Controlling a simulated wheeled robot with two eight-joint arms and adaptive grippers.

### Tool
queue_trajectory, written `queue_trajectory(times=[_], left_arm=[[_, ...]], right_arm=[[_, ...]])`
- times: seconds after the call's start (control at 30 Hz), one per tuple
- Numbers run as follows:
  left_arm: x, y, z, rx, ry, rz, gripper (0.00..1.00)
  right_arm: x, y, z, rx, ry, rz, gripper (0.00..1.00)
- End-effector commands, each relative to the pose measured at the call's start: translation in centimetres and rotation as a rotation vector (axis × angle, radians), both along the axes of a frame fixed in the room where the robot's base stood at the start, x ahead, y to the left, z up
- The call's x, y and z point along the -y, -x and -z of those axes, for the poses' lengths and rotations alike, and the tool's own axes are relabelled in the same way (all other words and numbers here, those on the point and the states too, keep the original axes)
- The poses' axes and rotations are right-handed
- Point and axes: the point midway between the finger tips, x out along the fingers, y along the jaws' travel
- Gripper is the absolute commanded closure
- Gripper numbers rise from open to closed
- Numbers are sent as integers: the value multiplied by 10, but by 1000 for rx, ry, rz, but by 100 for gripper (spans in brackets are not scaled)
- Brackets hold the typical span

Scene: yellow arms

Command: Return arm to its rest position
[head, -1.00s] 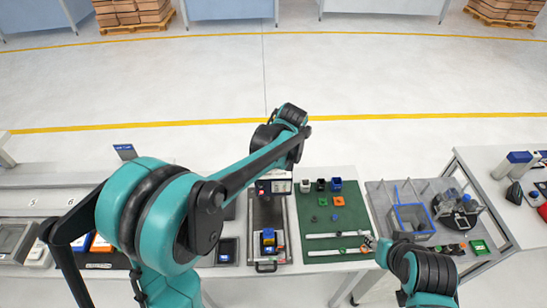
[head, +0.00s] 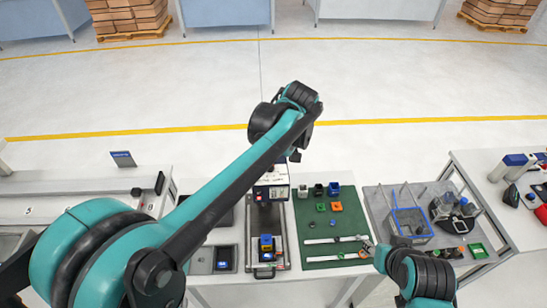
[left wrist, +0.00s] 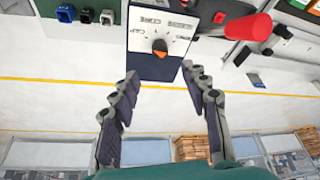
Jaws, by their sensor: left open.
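My left arm reaches in from the left in the head view, with its wrist raised above the far side of the bench. My left gripper (left wrist: 160,78) is open and empty in the left wrist view, its two fingers spread apart. Beyond the fingertips is a dark box with a white dial panel (left wrist: 160,30) and an orange-marked knob. In the head view the left gripper is mostly hidden by its own wrist. My right gripper (head: 369,246) is low over the front right of the green mat; it is too small to tell whether it is open.
The green mat (head: 345,216) holds small coloured parts and white strips. A grey tray with a blue-rimmed bin (head: 410,222) is at right. A red cylinder (left wrist: 248,26) shows beside the panel.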

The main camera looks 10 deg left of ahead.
Motion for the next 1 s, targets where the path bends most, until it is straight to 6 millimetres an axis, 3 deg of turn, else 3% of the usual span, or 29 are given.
queue_trajectory(times=[0.2, 0.73, 0.87, 1.0], left_arm=[[5, 5, -16, 0, 0, 0, 54], [2, 9, -17, 1, 1, 8, 54], [-9, 31, -19, 6, 11, 74, 54], [-29, 77, -15, 32, 21, 220, 54]], right_arm=[[0, 0, 0, 0, 0, 0, 60], [0, 0, 0, 0, 0, 0, 60], [0, 0, 0, 0, 0, 0, 60], [0, 0, 0, 0, 0, 0, 60]])
